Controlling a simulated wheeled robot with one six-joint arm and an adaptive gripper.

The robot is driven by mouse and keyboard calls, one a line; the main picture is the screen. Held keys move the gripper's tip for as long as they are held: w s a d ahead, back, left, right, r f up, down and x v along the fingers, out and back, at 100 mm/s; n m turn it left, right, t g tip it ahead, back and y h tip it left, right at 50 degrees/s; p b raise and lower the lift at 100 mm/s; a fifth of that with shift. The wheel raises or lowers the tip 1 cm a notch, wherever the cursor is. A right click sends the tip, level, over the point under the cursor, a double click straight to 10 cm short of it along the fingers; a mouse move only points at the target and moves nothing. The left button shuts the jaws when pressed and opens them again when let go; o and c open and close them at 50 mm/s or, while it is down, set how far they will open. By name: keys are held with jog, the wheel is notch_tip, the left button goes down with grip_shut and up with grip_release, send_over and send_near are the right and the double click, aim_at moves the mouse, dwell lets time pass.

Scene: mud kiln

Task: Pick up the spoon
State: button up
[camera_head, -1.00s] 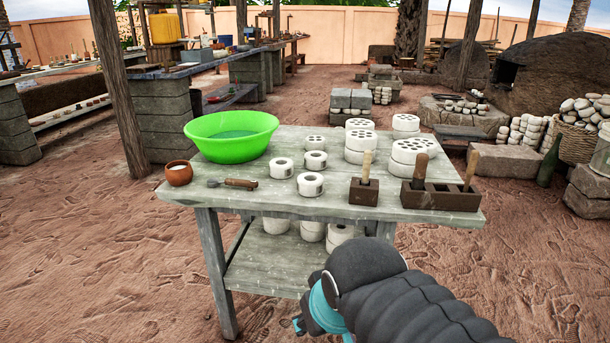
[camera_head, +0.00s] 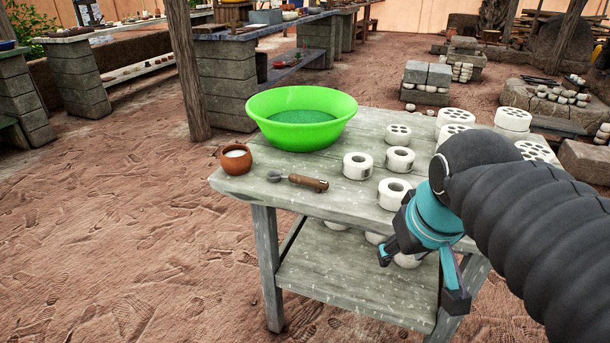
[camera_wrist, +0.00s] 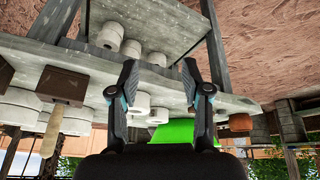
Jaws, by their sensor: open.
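The spoon (camera_head: 302,182) lies flat on the wooden table (camera_head: 335,205), near its left front edge. It has a brown handle at the right and a small grey bowl at the left. My gripper (camera_head: 420,275) is open and empty, in front of the table's front edge, to the right of the spoon and lower in the picture. In the wrist view the two fingers (camera_wrist: 160,85) stand apart with nothing between them. I cannot make out the spoon in the wrist view.
A brown cup (camera_head: 236,160) stands left of the spoon, and a green basin (camera_head: 300,118) behind it. White ceramic pieces (camera_head: 357,166) stand to its right. A lower shelf (camera_head: 350,285) is under the tabletop. The ground left of the table is clear.

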jog(key=w+a+r+n+g, duration=0.1)
jog(key=w+a+r+n, duration=0.2)
jog(key=w+r, duration=0.3)
jog(key=w+a+r+n+g, duration=0.1)
jog(key=w+a+r+n, duration=0.2)
jog(key=w, duration=0.4)
notch_tip(320, 180, up, 2)
jog(key=n+g, duration=0.3)
jog(key=n, duration=0.2)
send_over(304, 177)
jog(key=f+b, duration=0.1)
jog(key=f, duration=0.2)
jog(key=f+b, duration=0.2)
jog(key=f, duration=0.2)
jog(key=shift+w+d+f, duration=0.15)
jog(key=shift+w+f, duration=0.05)
jog(key=shift+f, duration=0.05)
jog(key=shift+s+a+f+b, duration=0.15)
jog(key=shift+f+b, duration=0.2)
jog(key=shift+f, duration=1)
jog(key=shift+s+a+f+b, duration=0.1)
jog(key=shift+f+b, duration=0.25)
jog(key=shift+f, duration=0.95)
grip_shut()
